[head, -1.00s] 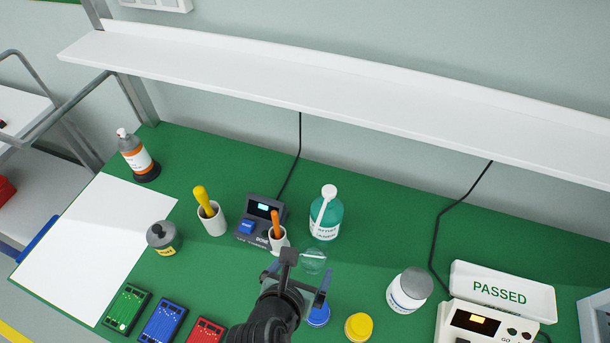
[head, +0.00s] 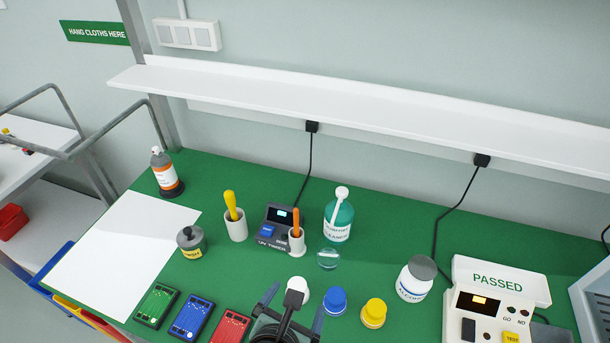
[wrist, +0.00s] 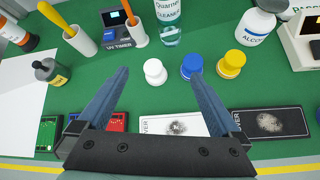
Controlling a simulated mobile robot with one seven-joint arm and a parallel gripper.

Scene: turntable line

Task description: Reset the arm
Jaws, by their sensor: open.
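My gripper (head: 294,312) is at the bottom middle of the head view, above the front of the green bench (head: 390,240). In the wrist view, my gripper (wrist: 150,95) has its two blue-grey fingers spread wide with nothing between them. A white-capped pot (wrist: 155,72) stands beyond the fingertips, apart from them. A blue-capped pot (head: 335,300) and a yellow-capped pot (head: 373,312) stand to its right.
Green (head: 156,306), blue (head: 191,316) and red (head: 230,326) boards lie at the front left. A UV timer (head: 275,225), cleaner bottle (head: 338,220), alcohol bottle (head: 415,278) and tester (head: 490,315) stand behind or right. A shelf (head: 350,100) spans the back.

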